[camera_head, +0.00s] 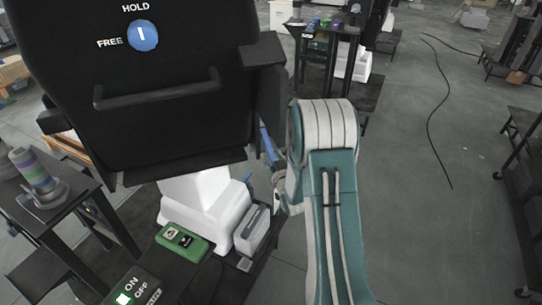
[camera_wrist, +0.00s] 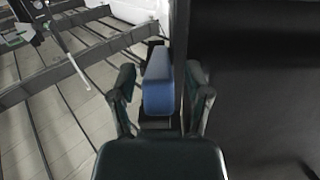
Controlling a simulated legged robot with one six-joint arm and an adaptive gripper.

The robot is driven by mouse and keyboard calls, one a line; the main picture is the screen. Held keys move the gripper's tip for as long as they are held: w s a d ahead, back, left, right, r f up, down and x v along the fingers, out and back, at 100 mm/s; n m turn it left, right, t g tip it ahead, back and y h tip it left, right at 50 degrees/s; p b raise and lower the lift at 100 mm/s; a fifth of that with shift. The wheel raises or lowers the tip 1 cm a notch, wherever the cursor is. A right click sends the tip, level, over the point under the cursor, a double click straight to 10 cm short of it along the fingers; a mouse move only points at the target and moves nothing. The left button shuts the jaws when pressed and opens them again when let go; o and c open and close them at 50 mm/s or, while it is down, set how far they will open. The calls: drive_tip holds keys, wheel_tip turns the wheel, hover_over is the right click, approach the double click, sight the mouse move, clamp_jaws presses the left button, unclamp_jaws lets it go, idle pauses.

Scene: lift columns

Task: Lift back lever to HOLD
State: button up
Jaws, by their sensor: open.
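A blue lever (camera_wrist: 158,85) shows in the wrist view, beside the edge of a large black panel. My gripper (camera_wrist: 163,78) is open, with one finger on each side of the lever. A gap shows on the left; the right finger lies close by the panel edge, and I cannot tell if it touches. In the head view a blue lever part (camera_head: 267,144) shows at the right of the black backrest (camera_head: 165,125). My arm hides most of the gripper there. A round blue dial (camera_head: 143,36) on the backrest carries a white mark, with HOLD above and FREE to its left.
The backrest has a black handle bar (camera_head: 157,90) and a side pad (camera_head: 263,52). Below stand a white base (camera_head: 197,200), a green box (camera_head: 181,242) and an ON/OFF panel (camera_head: 130,290). A dark table (camera_head: 325,30) stands behind.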

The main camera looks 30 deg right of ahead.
sight(271, 152)
drive_tip(key=shift+w, duration=0.4)
clamp_jaws()
drive_tip(key=shift+r, duration=0.2)
drive_tip(key=shift+s+r+g, duration=0.2)
drive_tip(key=shift+r+g, duration=0.25)
drive_tip(key=shift+g, duration=0.25)
drive_tip(key=shift+r, duration=1.55)
drive_tip(key=shift+w+r, duration=0.15)
drive_tip(key=shift+r, duration=0.75)
